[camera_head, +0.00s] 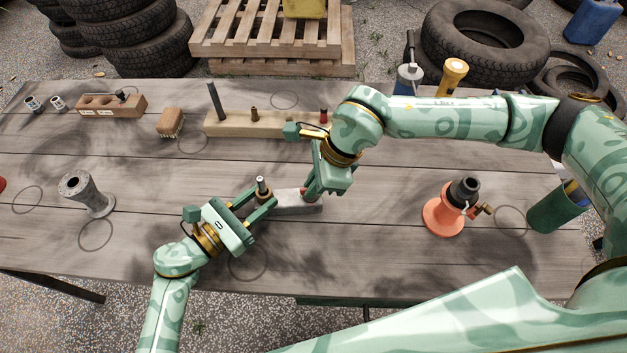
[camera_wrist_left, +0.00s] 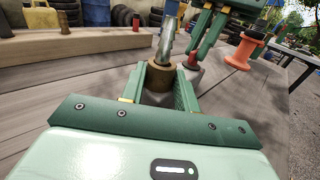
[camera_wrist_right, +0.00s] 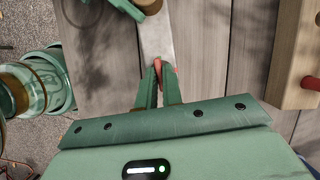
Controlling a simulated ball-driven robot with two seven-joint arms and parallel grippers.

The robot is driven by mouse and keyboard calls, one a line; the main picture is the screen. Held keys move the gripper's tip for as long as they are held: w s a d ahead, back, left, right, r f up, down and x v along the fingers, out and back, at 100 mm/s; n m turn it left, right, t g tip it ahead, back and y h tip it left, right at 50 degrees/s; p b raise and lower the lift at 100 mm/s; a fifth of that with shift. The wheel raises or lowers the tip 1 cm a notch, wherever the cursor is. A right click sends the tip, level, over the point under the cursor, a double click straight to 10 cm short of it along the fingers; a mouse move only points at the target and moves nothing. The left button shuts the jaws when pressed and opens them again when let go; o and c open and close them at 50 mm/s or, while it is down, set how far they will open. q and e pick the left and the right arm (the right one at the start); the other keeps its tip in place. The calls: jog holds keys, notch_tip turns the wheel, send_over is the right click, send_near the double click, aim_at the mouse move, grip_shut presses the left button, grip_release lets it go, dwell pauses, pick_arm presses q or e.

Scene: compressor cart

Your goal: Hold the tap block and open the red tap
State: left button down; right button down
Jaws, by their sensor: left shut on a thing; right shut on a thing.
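The tap block (camera_head: 297,204) is a pale grey bar on the table. A brass collar (camera_wrist_left: 158,78) with an upright metal tube stands at its left end. My left gripper (camera_head: 256,203) is shut on the tap block at that end, its fingers on either side below the collar. The red tap (camera_wrist_right: 159,73) shows between the fingers of my right gripper (camera_wrist_right: 159,78), which is shut on it from above. The fingers hide most of the tap; a bit of red also shows in the left wrist view (camera_wrist_left: 193,66).
A wooden rack (camera_head: 225,124) with upright parts lies behind. An orange stand (camera_head: 443,217) with a dark top is to the right, and a grey spool (camera_head: 88,196) to the left. A brush (camera_head: 170,122) and a brick-like holder (camera_head: 103,106) lie back left. The front left table is clear.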

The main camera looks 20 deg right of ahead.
jog(key=shift+m, duration=0.3)
pick_arm(q)
jog(key=shift+s, duration=0.1)
pick_arm(e)
jog(key=c, duration=1.5)
grip_release()
jog(key=shift+c, duration=0.2)
jog(key=v, duration=1.2)
jog(key=shift+s, duration=0.1)
pick_arm(q)
jog(key=c, duration=1)
grip_release()
